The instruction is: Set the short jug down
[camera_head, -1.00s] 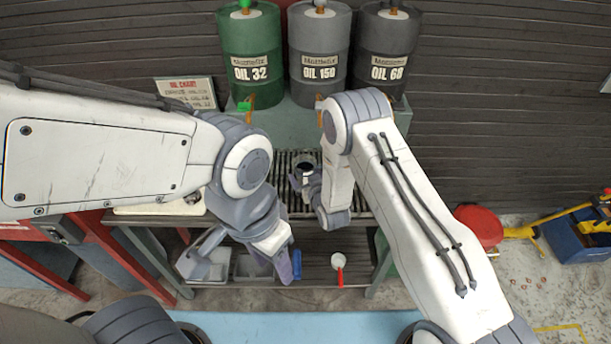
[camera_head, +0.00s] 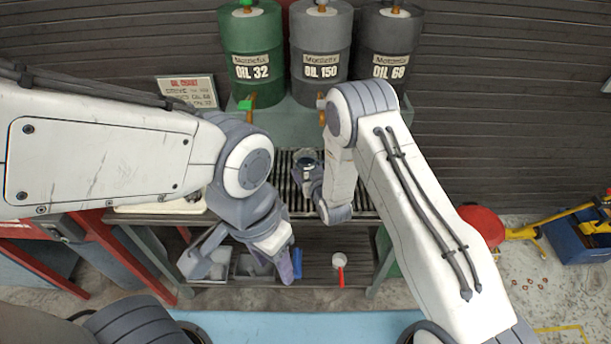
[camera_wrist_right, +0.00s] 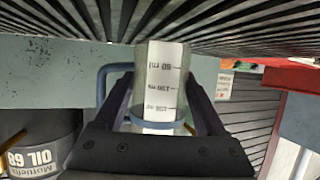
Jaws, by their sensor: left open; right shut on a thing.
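The short jug (camera_wrist_right: 160,85) is clear, with a printed scale and a blue band and handle. It fills the middle of the right wrist view, which looks upside down. My right gripper (camera_wrist_right: 162,122) is shut on it, one finger on each side. In the head view the jug (camera_head: 306,158) is over the slatted grate (camera_head: 283,185) below the drums, partly hidden by my right gripper (camera_head: 313,178). In the right wrist view its base end is close to the slats; I cannot tell whether it touches. My left gripper (camera_head: 240,262) is open and empty, at the front left of the bench.
Three oil drums, green (camera_head: 252,60), grey (camera_head: 320,50) and dark (camera_head: 388,55), stand behind the grate with taps facing it. An oil chart (camera_head: 188,92) is at left. A lower shelf holds grey bins (camera_head: 250,266), a blue item (camera_head: 297,263) and a red-handled white scoop (camera_head: 339,260).

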